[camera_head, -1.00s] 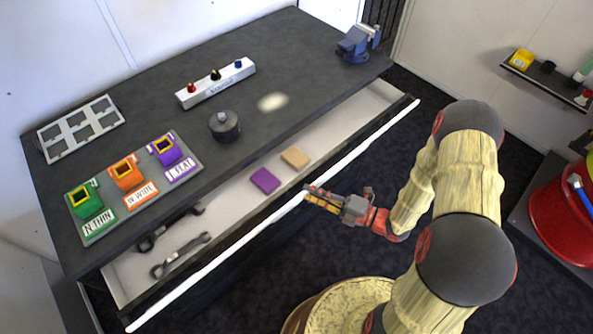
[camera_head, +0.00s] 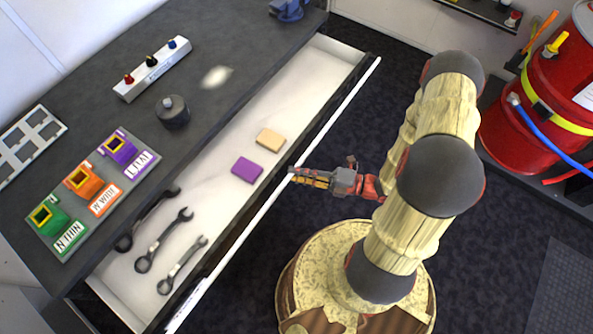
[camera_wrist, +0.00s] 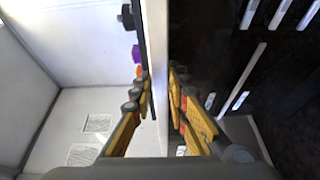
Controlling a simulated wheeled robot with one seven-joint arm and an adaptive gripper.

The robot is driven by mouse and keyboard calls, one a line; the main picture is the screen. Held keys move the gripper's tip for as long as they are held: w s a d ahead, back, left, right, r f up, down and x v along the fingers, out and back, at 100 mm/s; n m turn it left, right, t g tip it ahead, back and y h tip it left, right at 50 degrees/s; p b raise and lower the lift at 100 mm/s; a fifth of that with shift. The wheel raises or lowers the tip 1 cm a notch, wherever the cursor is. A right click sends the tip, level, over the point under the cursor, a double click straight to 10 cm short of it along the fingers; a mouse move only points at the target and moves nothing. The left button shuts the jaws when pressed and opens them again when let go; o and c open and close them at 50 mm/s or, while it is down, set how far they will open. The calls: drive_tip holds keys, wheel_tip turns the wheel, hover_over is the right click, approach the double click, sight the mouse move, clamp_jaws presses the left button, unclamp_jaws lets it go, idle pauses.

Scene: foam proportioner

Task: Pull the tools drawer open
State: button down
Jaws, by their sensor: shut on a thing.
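The tools drawer (camera_head: 318,75) under the dark workbench stands well open, with its white inside showing. A long white strip (camera_head: 335,116) runs along its front edge. My gripper (camera_head: 294,175) is at the middle of this front edge. In the wrist view the two yellow fingers of my gripper (camera_wrist: 160,88) straddle the drawer front (camera_wrist: 156,45), one on each side, and are shut on it. The exact contact at the fingertips is partly hidden. Several wrenches (camera_head: 165,240), a purple block (camera_head: 247,169) and a tan block (camera_head: 270,139) lie in the drawer.
The bench top (camera_head: 215,110) carries a tray of green, orange and purple holders (camera_head: 85,181), a white block with coloured knobs (camera_head: 152,68), a dark round weight (camera_head: 172,111) and a blue vise (camera_head: 288,9). A red drum (camera_head: 530,125) stands at right. Dark floor lies between.

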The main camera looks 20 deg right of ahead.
drive_tip(key=c, duration=1.7)
unclamp_jaws()
drive_tip(key=shift+d, duration=0.15)
drive_tip(key=v, duration=1.1)
drive_tip(key=shift+s+d+f, duration=0.1)
drive_tip(key=shift+s+d, duration=0.15)
drive_tip(key=shift+s, duration=0.05)
